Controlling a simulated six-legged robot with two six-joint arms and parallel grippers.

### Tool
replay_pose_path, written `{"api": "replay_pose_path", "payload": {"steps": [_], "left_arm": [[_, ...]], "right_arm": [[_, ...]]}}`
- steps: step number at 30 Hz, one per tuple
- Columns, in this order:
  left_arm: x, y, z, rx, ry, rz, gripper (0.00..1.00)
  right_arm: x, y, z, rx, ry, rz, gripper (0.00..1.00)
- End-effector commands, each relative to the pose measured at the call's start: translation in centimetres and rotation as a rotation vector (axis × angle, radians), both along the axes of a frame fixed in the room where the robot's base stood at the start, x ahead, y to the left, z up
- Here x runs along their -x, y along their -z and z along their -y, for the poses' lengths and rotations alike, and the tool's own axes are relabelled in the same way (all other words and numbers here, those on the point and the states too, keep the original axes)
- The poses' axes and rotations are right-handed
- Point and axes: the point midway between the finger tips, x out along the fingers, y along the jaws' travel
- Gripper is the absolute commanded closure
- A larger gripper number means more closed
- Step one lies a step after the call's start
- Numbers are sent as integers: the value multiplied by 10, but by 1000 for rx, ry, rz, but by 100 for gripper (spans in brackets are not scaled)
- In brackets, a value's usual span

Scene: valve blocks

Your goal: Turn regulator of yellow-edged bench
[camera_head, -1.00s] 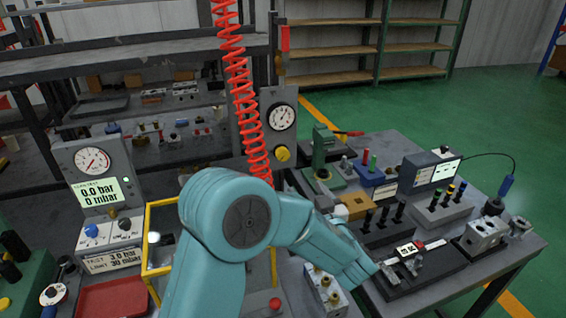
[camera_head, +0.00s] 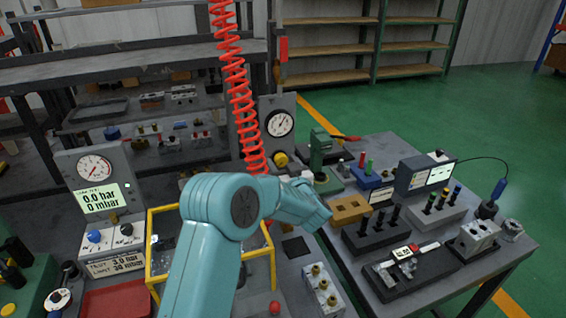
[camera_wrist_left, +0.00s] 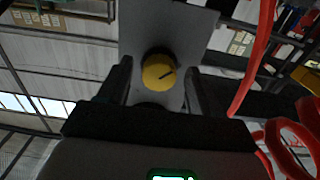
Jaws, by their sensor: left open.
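The regulator is a yellow round knob (camera_head: 280,159) on a grey upright panel (camera_head: 272,106), below a white dial gauge (camera_head: 281,124). In the left wrist view the knob (camera_wrist_left: 158,72) faces me, with a dark slanted mark on it. My left gripper (camera_wrist_left: 157,66) is open, with one dark finger on each side of the knob. I cannot tell whether the fingers touch it. In the head view my teal left arm bends to the right below the panel, and the gripper itself is mostly hidden. My right gripper is not in view.
A red coiled hose (camera_head: 240,95) hangs beside the panel. A yellow-edged frame (camera_head: 152,240) stands on the bench behind my arm. A test unit with a screen (camera_head: 100,198) is at left. Green floor at right is clear.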

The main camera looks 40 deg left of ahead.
Motion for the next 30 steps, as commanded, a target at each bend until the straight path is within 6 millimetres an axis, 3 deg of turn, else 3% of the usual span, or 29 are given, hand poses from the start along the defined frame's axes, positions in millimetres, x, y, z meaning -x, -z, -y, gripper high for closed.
{"api": "replay_pose_path", "payload": {"steps": [7, 8, 12, 13, 23, 30], "left_arm": [[-1, 0, -1, 0, 0, 0, 36], [-1, 0, -1, 0, 0, 0, 42], [-1, 0, -1, 0, 0, 0, 88], [-1, 0, -1, 0, 0, 0, 92], [-1, 3, -1, 16, -1, 35, 92], [-1, 6, -1, 81, -2, 162, 92]], "right_arm": [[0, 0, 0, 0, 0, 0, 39], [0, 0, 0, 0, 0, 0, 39], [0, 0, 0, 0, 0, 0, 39], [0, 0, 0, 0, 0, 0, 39], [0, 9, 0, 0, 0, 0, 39], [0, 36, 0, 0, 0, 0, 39]]}}
